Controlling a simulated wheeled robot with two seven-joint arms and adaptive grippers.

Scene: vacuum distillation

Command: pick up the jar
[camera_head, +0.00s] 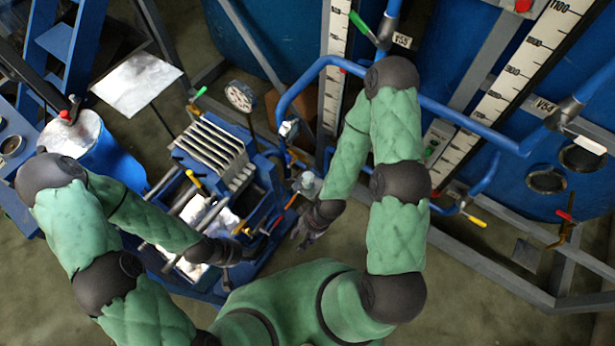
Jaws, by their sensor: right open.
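A small pale, clear-looking vessel, which looks like the jar (307,181), stands at the right end of the blue filter press in the middle of the head view. My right gripper (303,238) is just below it in the picture, open and apart from it. My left gripper (228,278) hangs at the front edge of the press, lower left of the right one. Its fingers are small and dark, and I cannot tell whether they are open or shut.
The blue filter press (262,195) with a pale plate stack (210,150) and a round gauge (240,96) fills the middle. A blue pipe (310,75) and large blue tanks (465,130) with scales stand behind at right. A blue barrel (105,150) stands left.

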